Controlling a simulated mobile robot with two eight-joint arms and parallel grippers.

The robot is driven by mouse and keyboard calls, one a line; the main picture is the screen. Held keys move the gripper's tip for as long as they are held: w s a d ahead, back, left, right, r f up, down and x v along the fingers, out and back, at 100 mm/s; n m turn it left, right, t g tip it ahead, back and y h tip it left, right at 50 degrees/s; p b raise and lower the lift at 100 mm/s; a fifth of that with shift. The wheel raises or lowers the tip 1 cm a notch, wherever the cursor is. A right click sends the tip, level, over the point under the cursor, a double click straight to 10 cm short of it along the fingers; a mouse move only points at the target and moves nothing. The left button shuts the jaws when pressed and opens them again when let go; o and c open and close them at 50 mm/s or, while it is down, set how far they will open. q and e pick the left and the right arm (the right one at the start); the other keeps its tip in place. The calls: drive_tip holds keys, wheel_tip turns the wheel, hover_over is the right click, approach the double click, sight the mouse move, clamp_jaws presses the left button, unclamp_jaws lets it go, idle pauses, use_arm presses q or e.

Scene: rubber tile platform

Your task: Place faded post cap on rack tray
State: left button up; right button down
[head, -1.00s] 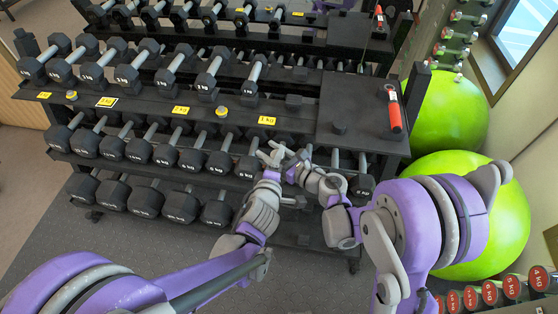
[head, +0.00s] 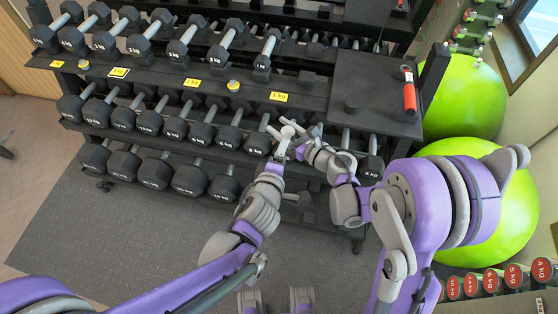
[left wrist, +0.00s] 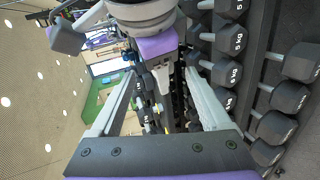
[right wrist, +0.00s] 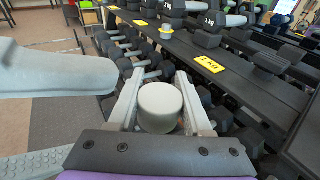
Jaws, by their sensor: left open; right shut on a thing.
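The post cap (right wrist: 160,106) is a pale grey round cap in the right wrist view. My right gripper (right wrist: 158,84) is shut on it, with one finger on each side. The rack tray (head: 376,78) is a flat black surface at the rack's right end, beyond my grippers.
Dumbbells (head: 185,45) fill the shelves to the left. Green balls (head: 470,190) stand at the right. Grey floor mat (head: 120,225) is clear.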

use_arm(q)
drive_tip(key=v, duration=0.5)
drive_tip(key=shift+s+r, duration=0.1)
drive_tip(key=shift+s, duration=0.15)
drive_tip(key=shift+c, duration=0.2)
drive_tip(key=shift+w, duration=0.1)
drive_tip(key=shift+c, duration=0.9)
drive_tip(key=w+d+r+m+g+y, duration=0.1)
drive_tip(key=w+r+m+g+y, duration=0.1)
drive_tip(key=w+m+g, duration=0.65)
drive_tip(key=w+r+m+g+y, duration=0.25)
drive_tip(key=w+m+g, duration=0.25)
drive_tip(key=w+m, duration=0.5)
wheel_tip(320, 180, down, 12)
drive_tip(key=shift+s+d+f+m, duration=0.2)
drive_tip(key=shift+s+m, duration=0.25)
drive_tip(key=shift+s, duration=0.05)
use_arm(e)
drive_tip(key=w+a+f+n+g+y, duration=0.3)
drive_tip(key=w+f+n+g+y, duration=0.1)
drive_tip(key=f, duration=0.1)
drive_tip(key=shift+w+f+n+g, duration=0.3)
drive_tip(key=shift+f+g, duration=0.05)
drive_tip(key=shift+g, duration=0.05)
